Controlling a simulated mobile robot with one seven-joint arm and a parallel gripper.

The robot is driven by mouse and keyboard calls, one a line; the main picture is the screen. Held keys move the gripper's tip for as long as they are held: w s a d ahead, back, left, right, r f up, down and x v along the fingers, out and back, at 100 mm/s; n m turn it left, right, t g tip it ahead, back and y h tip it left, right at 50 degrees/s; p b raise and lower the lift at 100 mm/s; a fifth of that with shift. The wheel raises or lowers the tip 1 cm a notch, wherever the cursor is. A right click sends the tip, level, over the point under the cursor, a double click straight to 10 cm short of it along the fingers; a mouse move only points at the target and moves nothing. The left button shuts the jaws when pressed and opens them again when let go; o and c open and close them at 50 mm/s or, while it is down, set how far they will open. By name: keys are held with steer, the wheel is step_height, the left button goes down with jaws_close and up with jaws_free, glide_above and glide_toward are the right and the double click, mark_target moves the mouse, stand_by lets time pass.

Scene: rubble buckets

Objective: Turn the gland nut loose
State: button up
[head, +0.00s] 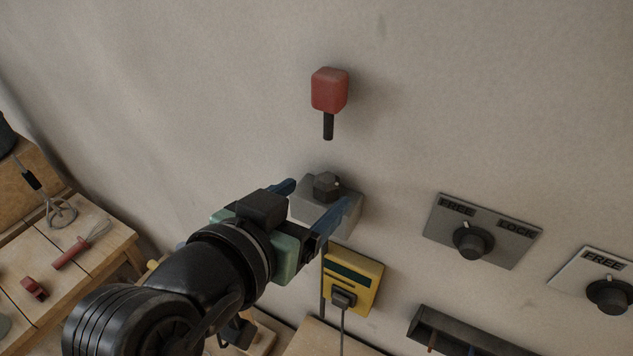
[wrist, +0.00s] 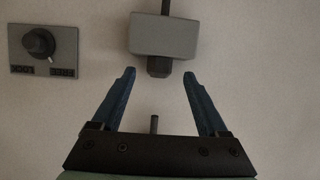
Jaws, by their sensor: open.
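The gland nut (head: 326,185) is a dark hexagon on top of a light grey box (head: 347,214) fixed to the wall. In the wrist view, which is upside down, the nut (wrist: 158,67) sticks out of the grey box (wrist: 164,36). My gripper (head: 321,193) is open, with one blue finger on each side of the nut. In the wrist view, my gripper (wrist: 159,76) has its tips about level with the nut, with a clear gap on both sides. Whether the tips match its depth from the wall is hard to tell.
A red block with a dark stem (head: 329,90) is on the wall above the nut. A yellow box (head: 354,279) with a plugged cable is below. A FREE/LOCK knob panel (head: 482,231) is at right. A wooden bench (head: 82,228) with tools is at left.

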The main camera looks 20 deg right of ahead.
mark_target(327, 186)
steer(key=shift+x, duration=1.05)
steer(key=shift+w+d+f, duration=0.15)
steer(key=shift+w+d, duration=0.05)
steer(key=shift+s, duration=0.1)
jaws_close()
